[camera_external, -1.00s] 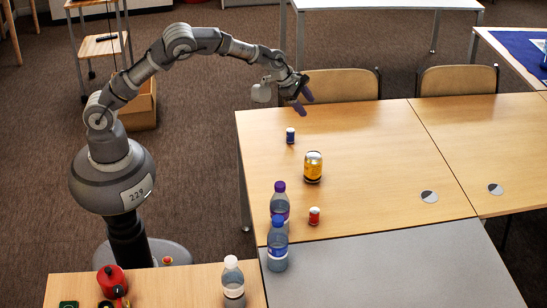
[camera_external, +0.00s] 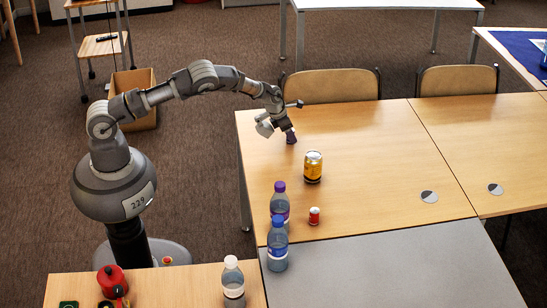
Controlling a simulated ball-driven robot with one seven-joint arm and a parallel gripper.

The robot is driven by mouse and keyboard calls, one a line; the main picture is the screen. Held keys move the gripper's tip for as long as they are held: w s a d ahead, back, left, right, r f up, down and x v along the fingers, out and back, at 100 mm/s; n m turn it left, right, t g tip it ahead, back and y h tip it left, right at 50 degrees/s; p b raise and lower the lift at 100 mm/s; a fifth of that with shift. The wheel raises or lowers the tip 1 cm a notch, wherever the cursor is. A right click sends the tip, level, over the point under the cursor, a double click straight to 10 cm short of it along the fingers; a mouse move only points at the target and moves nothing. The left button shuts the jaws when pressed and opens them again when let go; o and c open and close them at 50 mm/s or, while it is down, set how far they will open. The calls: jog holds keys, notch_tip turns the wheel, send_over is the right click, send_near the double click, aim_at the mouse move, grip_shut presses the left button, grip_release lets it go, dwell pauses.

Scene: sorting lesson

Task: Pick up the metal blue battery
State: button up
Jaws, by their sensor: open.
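The fingers cover the spot where the small blue battery stood in the earlier frame, and the battery is hidden now. The gripper is open. From this view I cannot tell whether the fingers touch the battery.
A small red battery-like cylinder (camera_external: 314,216), a purple-capped bottle (camera_external: 279,204) and a blue-capped bottle (camera_external: 277,246) stand nearer.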

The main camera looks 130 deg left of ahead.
jog(key=shift+w+a+f, duration=0.1)
jog(key=shift+a+f, duration=0.2)
jog(key=shift+f, duration=0.35)
jog(key=shift+r, duration=0.1)
jog(key=c, duration=1.1)
